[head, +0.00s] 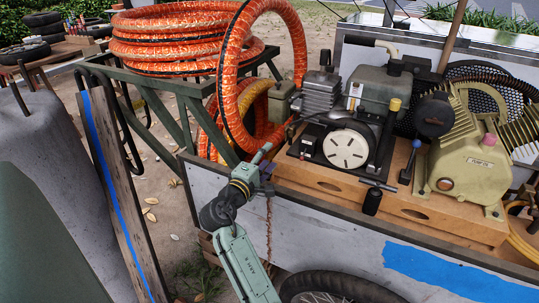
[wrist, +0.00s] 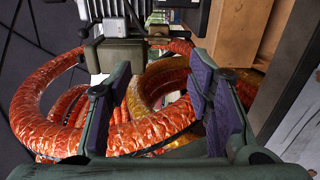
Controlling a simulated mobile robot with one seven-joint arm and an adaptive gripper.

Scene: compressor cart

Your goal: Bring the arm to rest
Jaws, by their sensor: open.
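My green arm (head: 240,258) reaches up from the bottom of the head view to the near left corner of the cart. My gripper (head: 266,156) is above the cart's rim, just left of the wooden base that carries the engine. In the wrist view, my gripper (wrist: 160,88) has its two purple-padded fingers wide apart with nothing held between them. Orange hose (wrist: 60,105) shows behind and between the fingers, apart from them as far as I can tell.
The cart (head: 335,228) carries an engine (head: 385,88) and a pale compressor (head: 465,155) on a wooden base (head: 330,188). Coiled orange hose (head: 185,50) lies on a green rack (head: 190,95). A plank with a blue stripe (head: 115,190) leans at left. Ground between plank and cart is open.

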